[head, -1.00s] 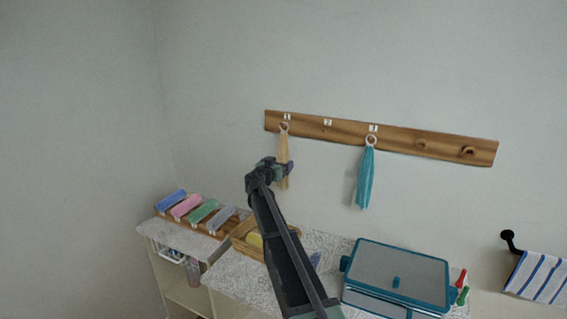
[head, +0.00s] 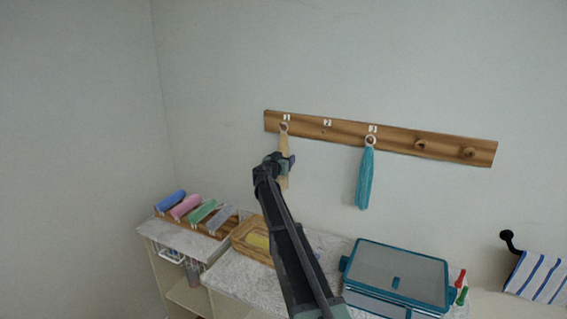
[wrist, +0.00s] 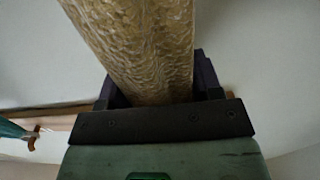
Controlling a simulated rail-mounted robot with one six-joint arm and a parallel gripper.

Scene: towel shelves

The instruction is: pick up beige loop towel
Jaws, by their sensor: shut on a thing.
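The beige loop towel (head: 283,147) hangs by its ring at the peg marked 1 on the wooden rail (head: 400,143). My gripper (head: 285,163) is at the towel's upper half and is shut on it. In the wrist view the beige towel (wrist: 145,45) fills the space between the dark fingers (wrist: 155,85). My gripper hides part of the towel in the head view. I cannot tell whether the ring bears on the peg.
A teal loop towel (head: 366,180) hangs at peg 3, to the right. Below are rolled towels (head: 205,210), a basket (head: 248,226) with a yellow thing, and a teal-rimmed box (head: 398,275). A striped towel (head: 540,277) hangs at far right. The wall above is bare.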

